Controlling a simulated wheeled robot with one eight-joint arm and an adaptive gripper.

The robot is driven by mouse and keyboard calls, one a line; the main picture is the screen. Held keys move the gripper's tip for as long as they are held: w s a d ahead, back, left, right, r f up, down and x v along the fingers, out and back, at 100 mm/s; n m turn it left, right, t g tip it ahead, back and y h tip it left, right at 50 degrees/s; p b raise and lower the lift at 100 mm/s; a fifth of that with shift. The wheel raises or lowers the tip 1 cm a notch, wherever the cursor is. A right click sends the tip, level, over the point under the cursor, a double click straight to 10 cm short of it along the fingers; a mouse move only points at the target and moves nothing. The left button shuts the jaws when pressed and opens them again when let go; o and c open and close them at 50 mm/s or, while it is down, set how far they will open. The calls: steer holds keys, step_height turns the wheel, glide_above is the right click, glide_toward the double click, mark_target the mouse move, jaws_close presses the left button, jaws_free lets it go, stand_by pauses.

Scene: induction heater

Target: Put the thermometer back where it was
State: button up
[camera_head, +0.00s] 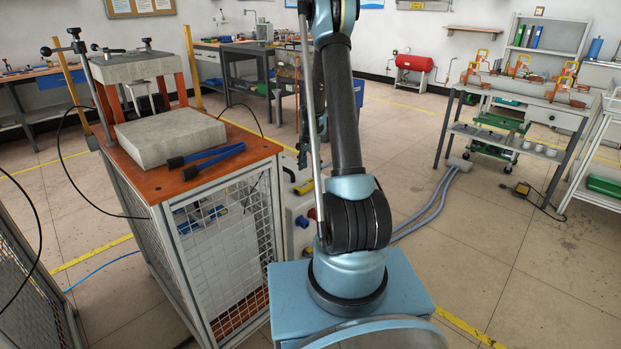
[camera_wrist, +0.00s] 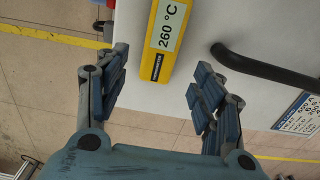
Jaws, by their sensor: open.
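The yellow thermometer (camera_wrist: 156,67) shows at the top of the wrist view, with its display reading 260 °C and its upper part cut off by the frame. It appears against the white panel of a cabinet (camera_wrist: 145,98); I cannot tell how it is held there. My gripper (camera_wrist: 160,76) is open and empty, with one finger on each side of the thermometer's lower end and visible gaps to both. In the head view a small yellow part, likely the thermometer (camera_head: 304,187), shows on the white cabinet left of my arm.
A black bar handle (camera_wrist: 262,66) is close to my right finger. A printed label (camera_wrist: 299,115) lies farther right.

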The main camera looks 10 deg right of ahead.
mark_target(310, 182)
steer(key=s+r+n, duration=0.1)
steer(key=s+r, duration=0.4)
steer(key=r, duration=0.3)
steer(key=s+r+n, duration=0.2)
steer(key=s+r, duration=0.4)
steer(key=r, duration=0.2)
steer(key=s+a+r+n+t, duration=0.15)
steer(key=s+r, duration=0.35)
steer(key=s, duration=0.7)
steer(key=s+f+n, duration=0.2)
steer(key=s+n, duration=0.1)
steer(key=s, duration=0.8)
steer(key=s+f+n, duration=0.3)
steer(key=s, duration=0.8)
steer(key=shift+s+d+f+t, duration=0.15)
steer(key=shift+d+t, duration=0.05)
steer(key=shift+t, duration=0.15)
steer(key=shift+n, duration=0.25)
